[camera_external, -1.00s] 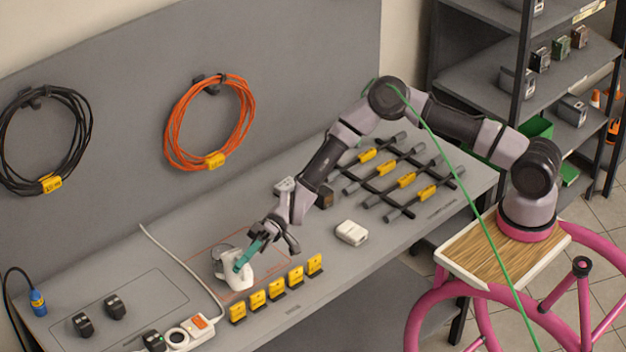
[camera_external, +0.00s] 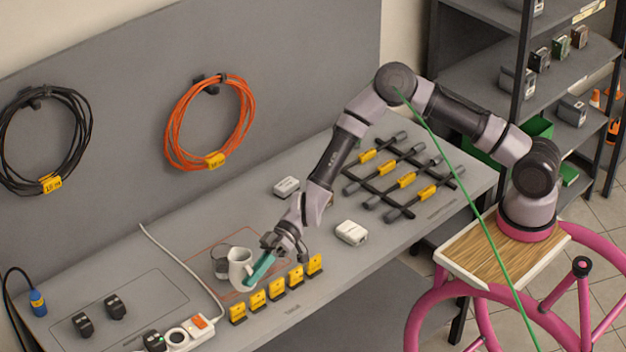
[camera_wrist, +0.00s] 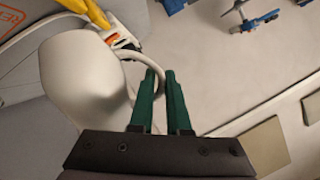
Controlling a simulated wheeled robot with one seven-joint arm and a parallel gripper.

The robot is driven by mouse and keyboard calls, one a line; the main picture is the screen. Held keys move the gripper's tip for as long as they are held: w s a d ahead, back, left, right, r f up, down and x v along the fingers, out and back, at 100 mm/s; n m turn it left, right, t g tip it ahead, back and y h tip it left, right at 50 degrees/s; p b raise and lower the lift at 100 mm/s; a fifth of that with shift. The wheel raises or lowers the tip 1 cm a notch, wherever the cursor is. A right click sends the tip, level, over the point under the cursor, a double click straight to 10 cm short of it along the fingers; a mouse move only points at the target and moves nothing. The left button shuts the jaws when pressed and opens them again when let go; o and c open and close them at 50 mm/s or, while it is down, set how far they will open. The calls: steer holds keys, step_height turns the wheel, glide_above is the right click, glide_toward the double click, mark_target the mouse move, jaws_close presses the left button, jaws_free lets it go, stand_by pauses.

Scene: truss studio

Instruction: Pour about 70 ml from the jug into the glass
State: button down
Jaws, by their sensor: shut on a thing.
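The white jug (camera_external: 240,270) is upright on the left part of the bench in the outside view. I cannot tell whether its base touches the bench. My gripper (camera_external: 252,278), with green fingers, is shut on the jug's handle from the right. In the wrist view, the white jug (camera_wrist: 85,80) fills the left side, and its handle passes between the green fingers of my gripper (camera_wrist: 160,78). The glass (camera_external: 219,262) stands just left of and behind the jug, partly hidden by it. The liquid level in the glass is too small to tell.
A row of yellow tags (camera_external: 277,289) stands in front of the jug along the bench edge. A power strip (camera_external: 190,334) lies to the left front. White boxes (camera_external: 351,232) and a rack of dark bars (camera_external: 398,180) are to the right.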

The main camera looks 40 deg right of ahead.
steer(key=shift+s+a+f+n+t+h, duration=0.15)
steer(key=shift+s+f+n+t+h, duration=0.15)
steer(key=shift+s+f+n, duration=0.2)
steer(key=shift+r, duration=0.15)
stand_by(2.1)
